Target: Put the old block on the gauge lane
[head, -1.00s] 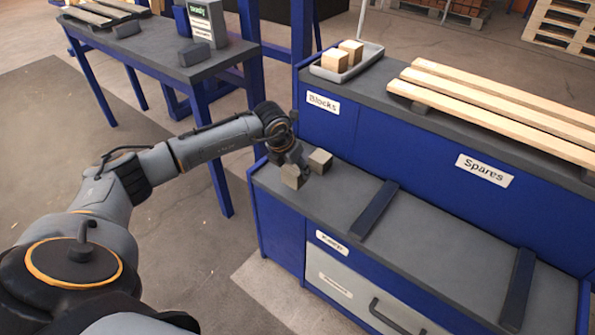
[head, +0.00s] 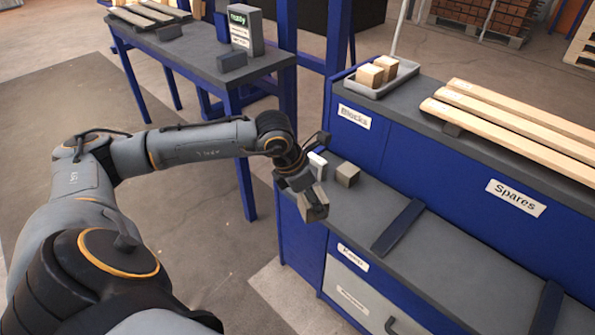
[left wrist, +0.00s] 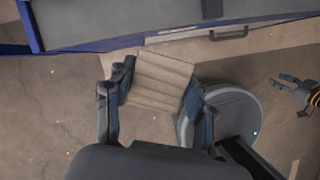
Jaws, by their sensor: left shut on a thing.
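My left gripper (head: 303,186) is shut on a worn grey-beige block (head: 315,212), held in the air by the front left edge of the low bench (head: 375,205). In the left wrist view the held block (left wrist: 160,80) shows a grooved face between the two fingers, with floor behind it. A second grey-beige block (head: 347,174) stands on the bench. A gauge-like box (head: 243,31) with a green lit display stands on the blue-legged table (head: 205,55); no lane is clearly marked. My right gripper (left wrist: 298,94) shows small in the left wrist view, fingers apart.
A grey tray (head: 375,88) marked Blocks holds two lighter wooden blocks (head: 377,72). Long planks lie on the Spares bench (head: 425,120). Dark bars (head: 398,228) cross the low bench. Floor between table and bench is open.

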